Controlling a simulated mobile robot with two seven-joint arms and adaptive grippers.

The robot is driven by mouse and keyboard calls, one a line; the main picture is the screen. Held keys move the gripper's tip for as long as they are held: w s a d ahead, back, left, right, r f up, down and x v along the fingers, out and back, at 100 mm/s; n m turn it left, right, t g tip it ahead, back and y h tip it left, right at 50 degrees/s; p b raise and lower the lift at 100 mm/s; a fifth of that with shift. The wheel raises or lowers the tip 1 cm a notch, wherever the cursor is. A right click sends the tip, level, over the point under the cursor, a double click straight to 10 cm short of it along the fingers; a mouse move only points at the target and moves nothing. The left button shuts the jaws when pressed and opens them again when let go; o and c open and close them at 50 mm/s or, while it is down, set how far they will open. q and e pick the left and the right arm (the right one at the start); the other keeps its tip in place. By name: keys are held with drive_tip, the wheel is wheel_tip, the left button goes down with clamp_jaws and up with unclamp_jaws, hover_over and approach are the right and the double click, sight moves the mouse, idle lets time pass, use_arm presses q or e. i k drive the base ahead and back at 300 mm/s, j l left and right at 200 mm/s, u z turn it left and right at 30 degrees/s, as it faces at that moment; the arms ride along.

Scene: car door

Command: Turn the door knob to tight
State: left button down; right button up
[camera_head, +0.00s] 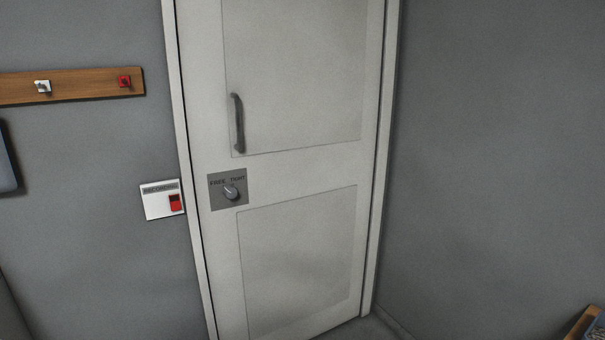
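The door knob (231,192) is a small grey rotary knob on a dark grey square plate (216,202). The plate has lettering along its top, which seems to read "FREE" at left and "TIGHT" at right. The knob's pointer looks tilted towards the upper left, but it is too small to be sure. The plate is on the left part of a pale grey door (300,172), below a dark vertical handle (238,124). The door looks shut in its frame. Neither of my grippers shows in the head view.
A white box with a red switch (174,203) is on the wall left of the door. A wooden rail (70,88) with a white hook and a red hook hangs above it. A wooden-edged object (583,325) is at the lower right corner. The space before the door looks clear.

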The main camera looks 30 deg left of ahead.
sight(229, 191)
drive_tip(key=u, duration=1.3)
